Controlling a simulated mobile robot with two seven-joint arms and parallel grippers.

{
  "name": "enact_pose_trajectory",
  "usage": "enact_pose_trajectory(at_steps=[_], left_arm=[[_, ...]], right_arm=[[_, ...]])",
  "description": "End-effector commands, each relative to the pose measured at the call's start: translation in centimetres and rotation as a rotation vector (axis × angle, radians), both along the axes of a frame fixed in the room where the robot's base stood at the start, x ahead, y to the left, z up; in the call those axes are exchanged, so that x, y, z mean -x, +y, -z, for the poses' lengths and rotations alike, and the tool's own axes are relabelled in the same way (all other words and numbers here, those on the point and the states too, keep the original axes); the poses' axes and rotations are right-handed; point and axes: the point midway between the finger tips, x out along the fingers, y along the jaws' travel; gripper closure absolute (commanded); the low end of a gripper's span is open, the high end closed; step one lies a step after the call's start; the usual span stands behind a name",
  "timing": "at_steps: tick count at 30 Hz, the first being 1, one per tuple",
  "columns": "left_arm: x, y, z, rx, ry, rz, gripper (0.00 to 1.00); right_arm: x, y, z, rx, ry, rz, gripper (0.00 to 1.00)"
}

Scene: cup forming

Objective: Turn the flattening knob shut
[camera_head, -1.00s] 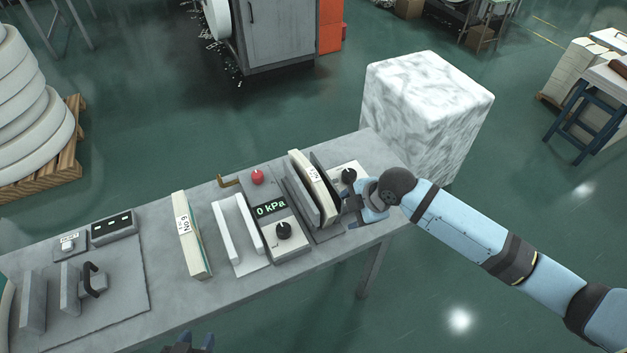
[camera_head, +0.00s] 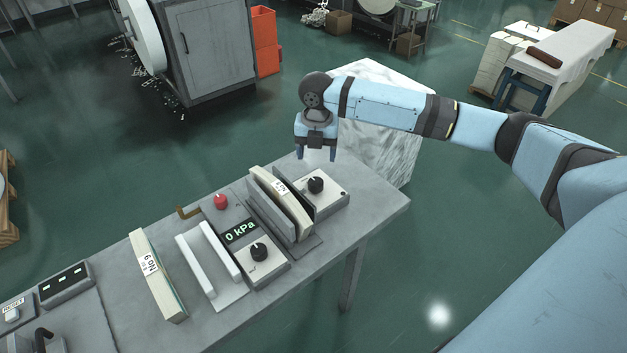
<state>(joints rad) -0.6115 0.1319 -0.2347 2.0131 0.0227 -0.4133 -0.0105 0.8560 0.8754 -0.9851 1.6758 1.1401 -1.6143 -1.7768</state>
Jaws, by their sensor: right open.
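A black knob (camera_head: 316,185) sits on a small white box at the right end of the bench, beside a press (camera_head: 262,212) with upright plates. A pale block (camera_head: 291,205) with a label stands between the plates. A second black knob (camera_head: 259,251) sits on the unit with the "0 kPa" display (camera_head: 241,231). No label shows which one is the flattening knob. My right gripper (camera_head: 317,156) points down above and just behind the first knob, apart from it. Its two fingers are spread and empty. My left gripper is out of view.
A red knob (camera_head: 221,201) and a brass lever stand behind the display. A white two-bar rack (camera_head: 212,265) and a labelled block (camera_head: 157,277) stand to the left on the grey bench (camera_head: 375,206). A marble-patterned block (camera_head: 395,150) stands on the floor behind the bench.

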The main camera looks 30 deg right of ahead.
Motion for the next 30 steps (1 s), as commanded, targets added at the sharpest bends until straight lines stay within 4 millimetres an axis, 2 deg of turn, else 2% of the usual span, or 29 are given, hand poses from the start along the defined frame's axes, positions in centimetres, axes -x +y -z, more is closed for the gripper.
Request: enact_pose_trajectory(at_steps=[1, 6, 13, 18, 27, 30], left_arm=[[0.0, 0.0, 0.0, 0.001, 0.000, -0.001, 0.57], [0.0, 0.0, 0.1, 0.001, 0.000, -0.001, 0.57], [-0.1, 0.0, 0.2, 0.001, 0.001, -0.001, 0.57], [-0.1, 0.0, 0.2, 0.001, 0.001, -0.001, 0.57], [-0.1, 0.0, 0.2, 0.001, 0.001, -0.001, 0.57], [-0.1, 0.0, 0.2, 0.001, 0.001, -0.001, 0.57]], right_arm=[[0.1, 0.0, 1.3, 0.001, 0.003, 0.001, 0.31], [0.1, 0.1, 5.0, 0.001, 0.002, 0.000, 0.31], [0.0, 0.1, 8.6, 0.000, 0.000, 0.001, 0.31], [0.0, 0.1, 9.8, 0.001, -0.001, 0.000, 0.31], [0.0, 0.1, 9.9, 0.000, -0.001, 0.000, 0.31], [0.0, 0.1, 9.9, 0.001, -0.002, 0.000, 0.54]])
